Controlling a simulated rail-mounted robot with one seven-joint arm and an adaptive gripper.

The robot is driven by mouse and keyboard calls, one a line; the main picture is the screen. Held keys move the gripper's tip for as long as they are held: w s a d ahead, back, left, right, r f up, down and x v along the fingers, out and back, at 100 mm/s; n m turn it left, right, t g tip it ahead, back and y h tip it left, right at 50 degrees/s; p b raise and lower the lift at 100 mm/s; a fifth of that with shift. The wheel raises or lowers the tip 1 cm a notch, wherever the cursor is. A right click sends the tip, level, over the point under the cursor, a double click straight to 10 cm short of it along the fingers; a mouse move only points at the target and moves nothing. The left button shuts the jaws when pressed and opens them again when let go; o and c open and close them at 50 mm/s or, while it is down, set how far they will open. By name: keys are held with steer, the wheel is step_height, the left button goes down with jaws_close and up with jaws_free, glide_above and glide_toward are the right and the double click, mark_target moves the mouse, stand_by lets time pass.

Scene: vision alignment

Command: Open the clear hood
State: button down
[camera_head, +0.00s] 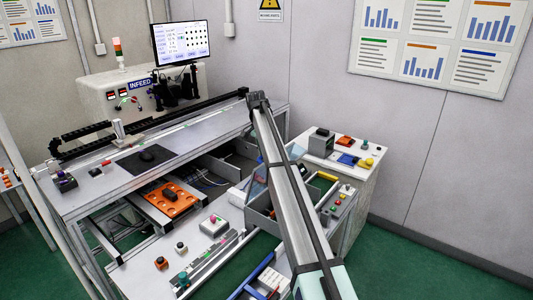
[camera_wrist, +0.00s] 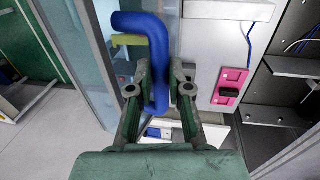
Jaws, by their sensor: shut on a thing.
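The clear hood (camera_wrist: 97,62) shows in the wrist view as a see-through bluish panel at the left of my gripper, with a grey frame edge along it. A bent blue handle (camera_wrist: 158,52) stands at the panel's right side. My gripper (camera_wrist: 160,88) is shut on the blue handle, with one finger on each side of its lower part. A yellowish-green bar lies behind the handle. In the head view my arm crosses the middle of the picture, and I cannot make out the gripper or the blue handle there.
In the wrist view a pink plate (camera_wrist: 232,86) with a black part sits right of the gripper, near a dark shelf (camera_wrist: 298,66). In the head view an orange tray (camera_head: 170,199) lies left of my arm, and a white side cabinet (camera_head: 345,160) stands right of it.

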steer(key=shift+w+a+f, duration=0.15)
steer(key=shift+a+f, duration=0.3)
steer(key=c, duration=1.2)
jaws_free()
steer(key=shift+o, duration=0.5)
steer(key=shift+w+a+f, duration=0.1)
steer(key=shift+w+f, duration=0.05)
steer(key=shift+w, duration=0.05)
step_height(320, 180, up, 8)
steer(key=shift+w+a, duration=0.45)
steer(key=shift+f, duration=0.1)
